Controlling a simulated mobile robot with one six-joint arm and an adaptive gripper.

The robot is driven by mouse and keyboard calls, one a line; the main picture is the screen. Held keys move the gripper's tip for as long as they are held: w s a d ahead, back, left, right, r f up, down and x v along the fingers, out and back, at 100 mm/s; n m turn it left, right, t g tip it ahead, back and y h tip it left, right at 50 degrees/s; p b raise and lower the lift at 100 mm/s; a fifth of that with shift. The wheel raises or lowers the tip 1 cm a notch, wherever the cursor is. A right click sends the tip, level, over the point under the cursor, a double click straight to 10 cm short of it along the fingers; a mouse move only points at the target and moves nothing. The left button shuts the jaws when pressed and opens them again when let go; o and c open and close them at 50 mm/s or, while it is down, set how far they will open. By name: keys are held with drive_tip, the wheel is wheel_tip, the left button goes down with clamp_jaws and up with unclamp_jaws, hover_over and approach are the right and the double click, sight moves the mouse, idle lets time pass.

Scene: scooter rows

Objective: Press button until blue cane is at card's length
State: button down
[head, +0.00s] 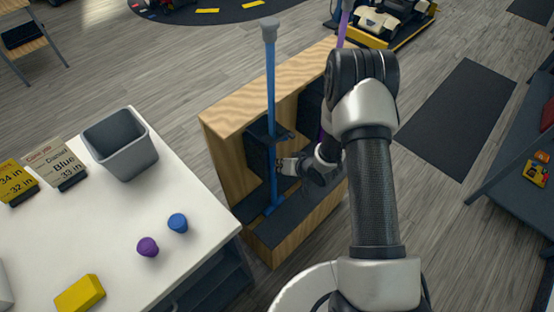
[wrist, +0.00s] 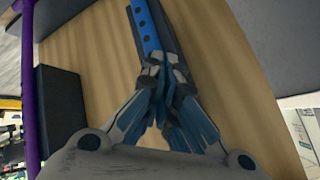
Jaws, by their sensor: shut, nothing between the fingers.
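The blue cane (head: 269,90) stands upright in the wooden stand (head: 222,140), with a grey top. In the wrist view, its blue shaft with a row of dark holes (wrist: 147,28) runs down to my fingertips. My gripper (head: 284,164) is shut and empty, its tips (wrist: 165,66) at the shaft's lower part; whether they touch it, I cannot tell. The button is hidden behind the fingers. The card (head: 56,163) on the white table reads "Cane job", "Daniel", "Blue", "33 in".
A purple cane (head: 343,22) stands behind my arm, also at left in the wrist view (wrist: 29,90). The white table (head: 95,225) holds a grey bin (head: 120,150), a yellow card (head: 15,182), a purple cap (head: 147,246), a blue cap (head: 178,223) and a yellow block (head: 79,294).

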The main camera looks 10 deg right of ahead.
drive_tip(key=shift+w+r, duration=0.2)
drive_tip(key=shift+s+d+f, duration=0.1)
drive_tip(key=shift+s+d, duration=0.5)
drive_tip(key=shift+s, duration=0.2)
drive_tip(key=s+d, duration=0.1)
drive_tip(key=s, duration=0.1)
drive_tip(key=s+d, duration=0.2)
idle(2.4)
